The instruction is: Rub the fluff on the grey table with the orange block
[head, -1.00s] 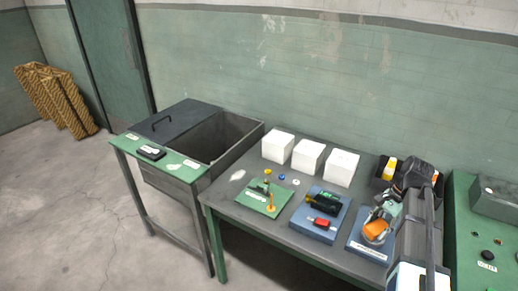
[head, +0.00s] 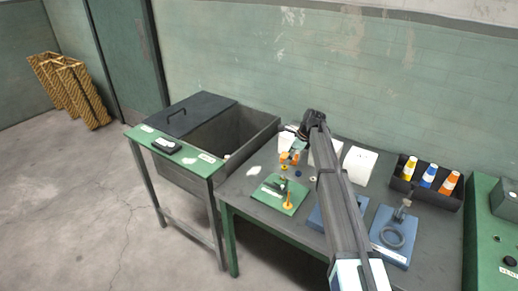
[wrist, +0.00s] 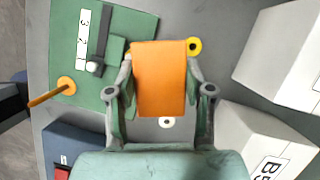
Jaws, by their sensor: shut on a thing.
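My gripper (head: 291,156) is shut on the orange block (wrist: 159,78), whose broad face fills the space between the fingers in the wrist view. The block also shows small in the head view (head: 284,157). My gripper holds it above the grey table (head: 262,201), behind the green board and in front of the white boxes. The fluff (head: 255,170) is a small pale patch on the table's left part, left of my gripper and near the grey bin. I cannot make out the fluff in the wrist view.
The green board (head: 271,196) with a lever and orange peg stands just in front of my gripper. White boxes (head: 359,164) stand behind and right. A yellow ring (wrist: 193,46) and white ring (wrist: 167,122) lie nearby. A dark tray (head: 428,192) holds bottles at right.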

